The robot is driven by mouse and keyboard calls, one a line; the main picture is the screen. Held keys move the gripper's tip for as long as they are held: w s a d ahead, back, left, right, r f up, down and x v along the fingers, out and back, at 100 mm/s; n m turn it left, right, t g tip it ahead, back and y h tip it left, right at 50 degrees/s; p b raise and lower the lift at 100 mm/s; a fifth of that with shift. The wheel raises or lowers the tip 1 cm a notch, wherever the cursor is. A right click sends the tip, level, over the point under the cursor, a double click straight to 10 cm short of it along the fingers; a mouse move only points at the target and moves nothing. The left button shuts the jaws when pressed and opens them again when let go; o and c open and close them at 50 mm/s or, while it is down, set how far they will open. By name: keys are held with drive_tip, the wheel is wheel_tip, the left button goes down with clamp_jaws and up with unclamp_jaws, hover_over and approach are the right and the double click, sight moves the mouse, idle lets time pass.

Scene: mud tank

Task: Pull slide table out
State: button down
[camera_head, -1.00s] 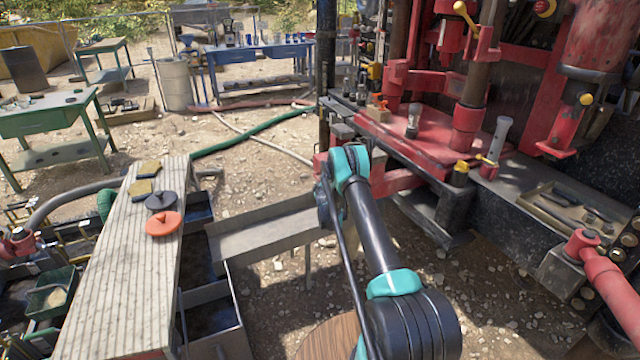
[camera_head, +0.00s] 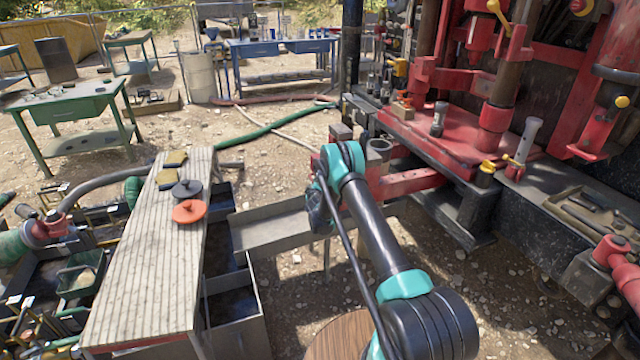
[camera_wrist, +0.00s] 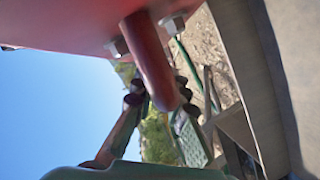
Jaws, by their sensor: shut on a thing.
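The slide table shows in the head view as a red beam (camera_head: 415,182) sticking out from beneath the rig's red deck. In the wrist view, a red panel (camera_wrist: 70,22) with bolts fills the top, and a red rounded handle (camera_wrist: 150,65) hangs down from it. My gripper (camera_wrist: 160,97) is shut on this handle, with dark fingertips on both sides of it. In the head view, my arm's wrist covers the gripper and the handle.
A grey trough (camera_head: 268,228) runs from the bench (camera_head: 150,265) to just left of my arm. A wooden round top (camera_head: 345,338) stands low beside my arm. The rig (camera_head: 470,145) fills the right. Gravel ground lies open beyond the trough.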

drive_tip(key=shift+w+d, duration=0.1)
drive_tip(key=shift+d, duration=0.1)
drive_tip(key=c, duration=1.5)
unclamp_jaws()
drive_tip(key=shift+c, duration=0.2)
drive_tip(key=v, duration=0.7)
drive_tip(key=shift+s, duration=0.25)
